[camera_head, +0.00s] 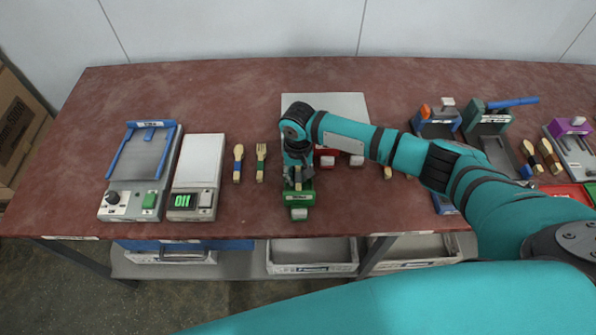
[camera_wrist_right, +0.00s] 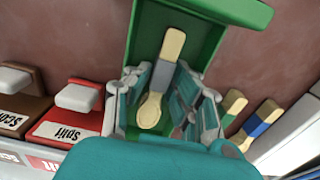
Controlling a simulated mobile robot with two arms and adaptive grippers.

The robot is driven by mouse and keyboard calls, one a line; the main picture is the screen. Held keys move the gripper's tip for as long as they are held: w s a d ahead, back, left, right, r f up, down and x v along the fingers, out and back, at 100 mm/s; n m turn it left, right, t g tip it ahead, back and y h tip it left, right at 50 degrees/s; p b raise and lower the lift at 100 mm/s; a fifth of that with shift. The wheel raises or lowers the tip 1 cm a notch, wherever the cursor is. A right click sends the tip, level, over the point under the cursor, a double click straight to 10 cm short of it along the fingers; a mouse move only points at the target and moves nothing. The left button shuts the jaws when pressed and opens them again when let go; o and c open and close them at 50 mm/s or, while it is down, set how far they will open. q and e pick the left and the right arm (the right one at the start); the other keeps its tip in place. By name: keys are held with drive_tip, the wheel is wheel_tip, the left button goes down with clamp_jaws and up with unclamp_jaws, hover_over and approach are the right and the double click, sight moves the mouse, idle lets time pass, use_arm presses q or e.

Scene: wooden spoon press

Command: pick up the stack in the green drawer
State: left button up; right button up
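The green drawer (camera_head: 300,198) is pulled out at the middle front of the table; in the right wrist view its green tray (camera_wrist_right: 228,12) fills the top centre. The stack (camera_wrist_right: 172,48) lies in it: a pale wooden spoon on top with a grey band around its middle. How many pieces lie below cannot be told. My right gripper (camera_wrist_right: 168,98) is over the drawer, its fingers open on either side of the stack, with a gap visible. In the head view the right gripper (camera_head: 298,158) partly hides the drawer and stack. My left gripper is not in view.
A red drawer (camera_wrist_right: 70,122) labelled "Split" and a brown one (camera_wrist_right: 22,110) stand beside the green drawer. A blue-banded piece (camera_head: 238,163) and a green-banded one (camera_head: 261,162) lie left of it, near a scale (camera_head: 198,165) and a blue-and-grey device (camera_head: 143,170).

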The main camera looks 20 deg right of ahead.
clamp_jaws()
